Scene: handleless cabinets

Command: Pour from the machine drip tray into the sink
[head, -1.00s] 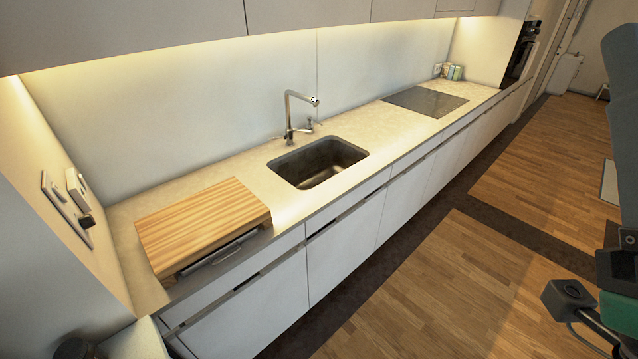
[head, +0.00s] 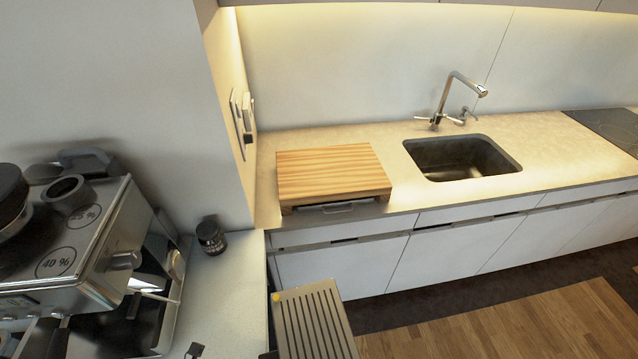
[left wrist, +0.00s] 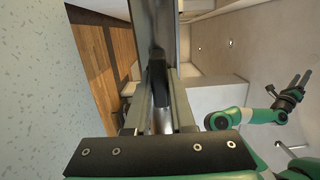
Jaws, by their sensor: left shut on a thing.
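The drip tray (head: 313,325), a grey metal tray with a dark slotted top, is at the bottom of the head view, right of the coffee machine's counter. In the left wrist view the tray (left wrist: 158,28) is seen nearly edge-on, and my left gripper (left wrist: 160,78) is shut on its dark end. The sink (head: 460,158) is a dark basin in the far counter, beyond and right of the tray, under a chrome tap (head: 452,100). My right gripper (left wrist: 289,92) shows small in the left wrist view, its fingers apart and empty.
The coffee machine (head: 75,250) stands on the left counter with a small dark jar (head: 211,237) beside it. A wooden board (head: 332,170) sits on the far counter left of the sink. Wooden floor (head: 520,325) lies clear at the right.

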